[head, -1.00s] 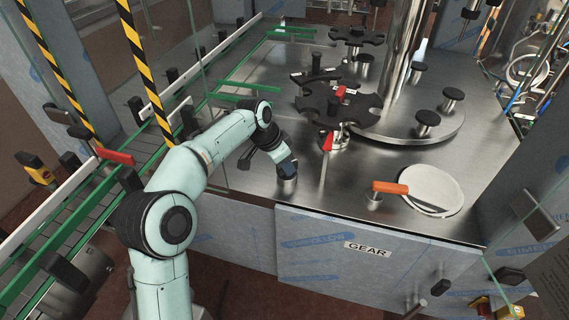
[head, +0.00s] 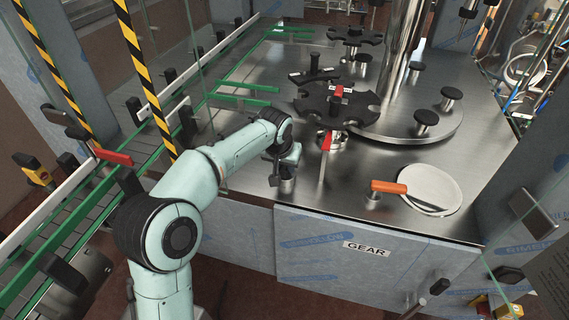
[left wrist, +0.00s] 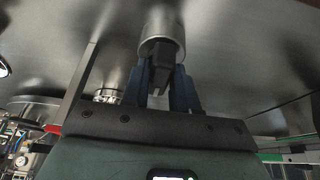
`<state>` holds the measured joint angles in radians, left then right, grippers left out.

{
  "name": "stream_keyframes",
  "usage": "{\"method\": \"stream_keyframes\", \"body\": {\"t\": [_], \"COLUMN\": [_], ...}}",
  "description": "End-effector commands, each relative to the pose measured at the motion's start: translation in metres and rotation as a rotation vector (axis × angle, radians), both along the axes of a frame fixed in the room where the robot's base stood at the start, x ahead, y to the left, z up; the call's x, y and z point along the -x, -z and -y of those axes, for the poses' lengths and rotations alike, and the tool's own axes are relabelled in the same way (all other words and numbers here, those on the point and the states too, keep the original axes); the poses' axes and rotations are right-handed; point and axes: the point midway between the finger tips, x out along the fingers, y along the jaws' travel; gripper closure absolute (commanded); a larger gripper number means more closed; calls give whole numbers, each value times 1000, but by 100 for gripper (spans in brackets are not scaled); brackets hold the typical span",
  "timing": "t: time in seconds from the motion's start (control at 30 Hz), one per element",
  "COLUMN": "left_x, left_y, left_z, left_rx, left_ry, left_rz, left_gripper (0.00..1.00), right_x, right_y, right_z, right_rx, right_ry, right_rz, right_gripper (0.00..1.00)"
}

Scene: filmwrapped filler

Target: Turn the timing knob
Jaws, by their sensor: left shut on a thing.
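The timing knob (head: 287,186) is a short metal cylinder standing on the steel table near its front left. In the left wrist view its round metal base (left wrist: 161,40) and dark grip piece (left wrist: 161,73) show. My left gripper (head: 284,170) is over the knob in the head view, partly hidden by its own wrist. In the left wrist view its two blue fingers (left wrist: 161,88) are shut on the dark grip piece, one on each side. My right gripper is not in view.
Black star wheels (head: 338,104) and a red-handled lever (head: 327,142) stand behind and right of the knob. An orange handle (head: 389,187) lies by a round plate (head: 430,190) at right. A conveyor with green rails (head: 62,240) runs along the left.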

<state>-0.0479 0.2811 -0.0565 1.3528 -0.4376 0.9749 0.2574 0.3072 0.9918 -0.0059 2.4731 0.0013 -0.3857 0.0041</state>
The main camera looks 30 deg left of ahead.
Motion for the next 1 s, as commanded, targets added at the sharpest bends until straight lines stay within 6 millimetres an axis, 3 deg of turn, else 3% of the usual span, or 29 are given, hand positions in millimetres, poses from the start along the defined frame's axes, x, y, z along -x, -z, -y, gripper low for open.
{"method": "stream_keyframes", "body": {"t": [0.57,0.6,0.67,1.0], "left_x": [0,0,0,1], "left_y": [0,0,0,-4], "left_z": [1,1,1,1], "left_rx": [1,1,1,1], "left_ry": [-34,-34,-33,-33], "left_rz": [-1,-1,-1,0], "left_gripper": [100,65,51,51], "right_x": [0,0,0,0], "right_y": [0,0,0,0], "right_z": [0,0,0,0], "right_rx": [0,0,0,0], "right_ry": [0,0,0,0], "right_rz": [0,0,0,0], "right_gripper": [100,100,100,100]}}
